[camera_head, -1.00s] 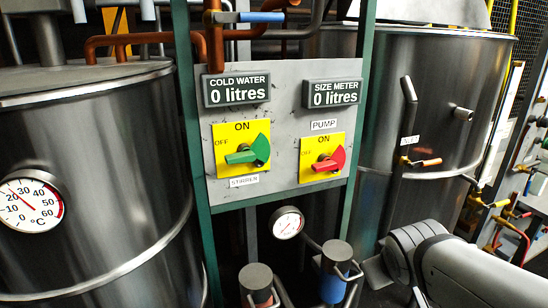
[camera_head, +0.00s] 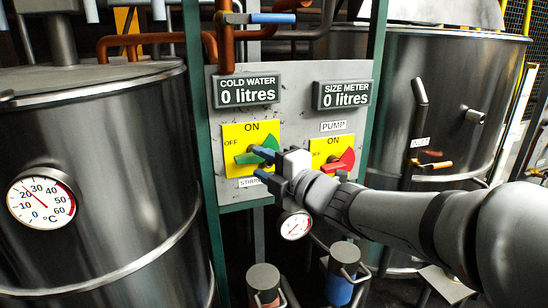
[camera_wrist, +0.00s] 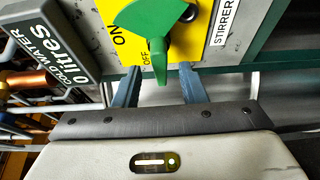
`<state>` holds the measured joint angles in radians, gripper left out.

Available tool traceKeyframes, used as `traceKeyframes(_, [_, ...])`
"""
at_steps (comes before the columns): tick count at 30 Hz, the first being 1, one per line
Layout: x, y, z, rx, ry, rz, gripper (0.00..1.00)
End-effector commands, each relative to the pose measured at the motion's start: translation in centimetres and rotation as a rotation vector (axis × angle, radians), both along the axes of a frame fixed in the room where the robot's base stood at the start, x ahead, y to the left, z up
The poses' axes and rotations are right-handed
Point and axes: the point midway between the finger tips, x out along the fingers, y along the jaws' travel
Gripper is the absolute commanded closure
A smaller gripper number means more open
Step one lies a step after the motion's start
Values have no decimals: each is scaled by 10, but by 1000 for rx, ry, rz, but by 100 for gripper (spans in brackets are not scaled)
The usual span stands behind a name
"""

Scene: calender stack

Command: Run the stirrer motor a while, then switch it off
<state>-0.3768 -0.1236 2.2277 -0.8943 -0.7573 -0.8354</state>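The stirrer switch is a green handle (camera_head: 246,158) on a yellow plate (camera_head: 235,133), marked ON at the top and OFF at the left. The handle's narrow end points toward OFF; in the wrist view the green handle (camera_wrist: 158,50) also points at the OFF label. My gripper (camera_head: 255,162) is at the switch, its blue-grey fingers partly covering the handle and plate. In the wrist view my gripper (camera_wrist: 157,85) is open, with one finger on each side of the handle and gaps between. The STIRRER label (camera_wrist: 225,22) is beside the plate.
The red pump switch (camera_head: 342,162) is close on the right, behind my wrist. Displays above read cold water (camera_head: 247,91) 0 litres and size meter (camera_head: 344,95) 0 litres. Steel tanks (camera_head: 110,180) flank the panel. A dial gauge (camera_head: 295,225) sits below it.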

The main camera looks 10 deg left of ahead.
Motion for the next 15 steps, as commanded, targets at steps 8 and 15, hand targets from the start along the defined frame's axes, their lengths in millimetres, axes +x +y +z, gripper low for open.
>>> traceKeyframes(8, [23, 31, 0, 0, 1, -1, 62])
traceKeyframes(15, [27, 37, 0, 1, 1, -2, 62])
